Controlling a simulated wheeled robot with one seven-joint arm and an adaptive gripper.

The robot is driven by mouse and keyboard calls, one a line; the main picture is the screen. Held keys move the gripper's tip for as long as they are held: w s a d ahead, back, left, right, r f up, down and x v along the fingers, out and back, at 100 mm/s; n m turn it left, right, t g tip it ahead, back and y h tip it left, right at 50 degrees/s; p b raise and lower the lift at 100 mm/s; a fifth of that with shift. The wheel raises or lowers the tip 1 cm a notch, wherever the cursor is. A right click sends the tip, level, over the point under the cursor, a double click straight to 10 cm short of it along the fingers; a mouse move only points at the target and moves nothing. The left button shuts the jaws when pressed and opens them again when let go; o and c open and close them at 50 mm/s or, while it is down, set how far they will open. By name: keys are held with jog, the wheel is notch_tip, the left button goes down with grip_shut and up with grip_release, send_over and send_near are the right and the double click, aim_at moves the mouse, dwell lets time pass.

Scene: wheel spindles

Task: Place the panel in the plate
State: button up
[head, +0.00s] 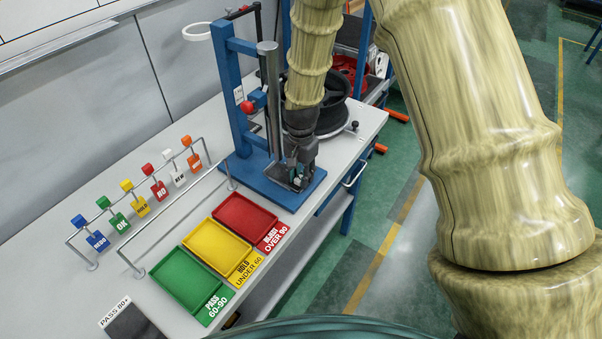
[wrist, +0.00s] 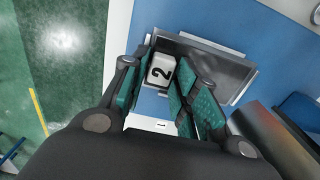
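A small white block marked "2" (wrist: 161,69), which seems to be the panel, sits between my gripper's fingers (wrist: 164,74) in the wrist view. The green-padded fingers appear to press on both its sides. Behind it is a grey metal plate (wrist: 228,75) with a raised rim, on a blue base. The block overlaps the plate's left part in the picture; whether it touches the plate I cannot tell. In the head view my gripper (head: 299,176) points down over the plate (head: 281,175), at the foot of the blue stand, and hides most of the block.
The blue stand (head: 236,95) with its steel column (head: 268,85) rises close beside my gripper. A black wheel (head: 330,112) lies behind my arm. Red (head: 245,218), yellow (head: 217,247) and green (head: 184,278) trays lie in front, beside a rail with several coloured tags.

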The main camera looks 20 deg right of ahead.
jog(key=shift+o, duration=0.4)
jog(key=shift+r, duration=0.1)
notch_tip(320, 180, up, 12)
jog(key=b, duration=0.4)
dwell(0.3)
